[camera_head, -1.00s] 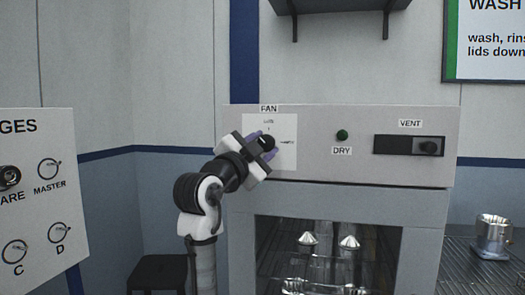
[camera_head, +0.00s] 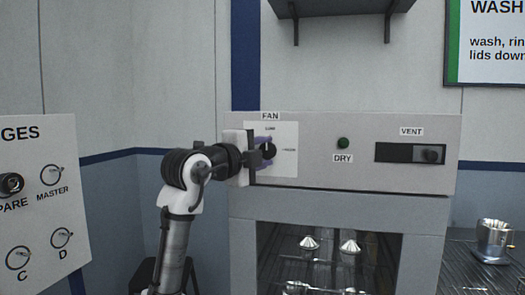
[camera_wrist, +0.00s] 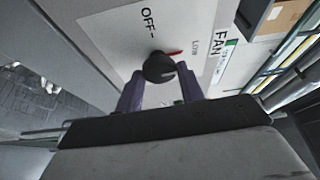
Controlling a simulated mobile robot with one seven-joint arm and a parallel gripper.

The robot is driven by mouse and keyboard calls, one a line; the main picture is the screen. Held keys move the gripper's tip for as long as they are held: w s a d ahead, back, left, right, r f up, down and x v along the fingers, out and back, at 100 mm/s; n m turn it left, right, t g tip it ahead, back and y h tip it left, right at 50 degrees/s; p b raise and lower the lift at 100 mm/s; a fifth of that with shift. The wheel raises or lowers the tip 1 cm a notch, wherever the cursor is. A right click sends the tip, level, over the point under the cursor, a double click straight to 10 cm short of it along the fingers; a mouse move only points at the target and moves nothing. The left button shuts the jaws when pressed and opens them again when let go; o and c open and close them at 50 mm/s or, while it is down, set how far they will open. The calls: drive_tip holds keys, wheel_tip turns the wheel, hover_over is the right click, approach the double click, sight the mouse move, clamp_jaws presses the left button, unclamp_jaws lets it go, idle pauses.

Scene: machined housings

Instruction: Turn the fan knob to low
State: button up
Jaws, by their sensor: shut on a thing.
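The fan knob (camera_head: 269,151) is black and sits on a white plate (camera_head: 289,165) under the FAN label at the panel's left. My gripper (camera_head: 263,150) is at the knob, with its purple fingers on either side of it. In the wrist view the knob (camera_wrist: 158,68) lies between the fingertips of my gripper (camera_wrist: 160,80), which is shut on it. A red pointer mark (camera_wrist: 173,52) on the knob points about toward LOW (camera_wrist: 195,47). OFF (camera_wrist: 148,14) is off to another side. The fingers hide part of the plate in the head view.
The panel also has a green DRY button (camera_head: 343,143) and a VENT slider (camera_head: 431,155). Below is an open chamber with metal parts (camera_head: 350,247). A gauge panel (camera_head: 38,205) stands at the left. A metal cup (camera_head: 493,238) is at the right. A shelf (camera_head: 345,8) hangs above.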

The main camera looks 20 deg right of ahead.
drive_tip(key=shift+s+d, duration=0.1)
idle(0.5)
drive_tip(key=o, duration=1)
drive_tip(key=b+v, duration=0.4)
drive_tip(key=v, duration=1)
drive_tip(key=shift+r, duration=0.1)
